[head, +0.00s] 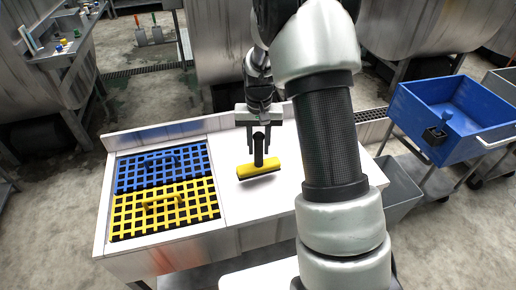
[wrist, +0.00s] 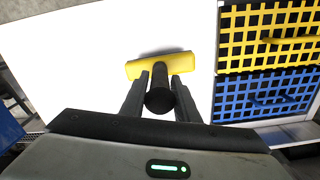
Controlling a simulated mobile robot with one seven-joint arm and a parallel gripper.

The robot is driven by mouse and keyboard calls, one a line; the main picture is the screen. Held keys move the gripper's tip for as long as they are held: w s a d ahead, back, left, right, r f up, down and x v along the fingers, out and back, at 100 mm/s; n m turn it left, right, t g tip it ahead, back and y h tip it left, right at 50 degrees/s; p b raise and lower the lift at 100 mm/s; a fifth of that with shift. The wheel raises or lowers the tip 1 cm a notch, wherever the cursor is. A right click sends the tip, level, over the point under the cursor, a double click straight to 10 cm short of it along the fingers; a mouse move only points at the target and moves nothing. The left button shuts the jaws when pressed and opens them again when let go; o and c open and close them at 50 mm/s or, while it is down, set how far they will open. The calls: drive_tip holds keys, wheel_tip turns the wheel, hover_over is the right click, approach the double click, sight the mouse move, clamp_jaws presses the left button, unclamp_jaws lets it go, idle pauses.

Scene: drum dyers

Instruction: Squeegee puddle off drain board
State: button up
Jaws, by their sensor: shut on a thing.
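The squeegee has a yellow head (head: 258,170) with a dark lower edge and a black handle (head: 258,148). My gripper (head: 259,127) is shut on the black handle, with the yellow head below the fingers. In the wrist view the fingers (wrist: 161,98) stand on both sides of the handle, and the yellow head (wrist: 160,66) lies beyond them. The squeegee is over the white drain board (head: 262,200); whether its edge touches the board I cannot tell. I cannot make out a puddle on the white surface in either view.
A blue grate (head: 160,167) and a yellow grate (head: 165,207), both with handles, fill the left of the counter. A low raised edge (head: 170,133) runs along its back. A blue cart (head: 455,115) stands at the right, with a grey bin (head: 398,188) nearer the counter.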

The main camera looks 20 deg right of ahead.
sight(259, 134)
drive_tip(key=shift+r+p, duration=1.25)
drive_tip(key=shift+r, duration=1.05)
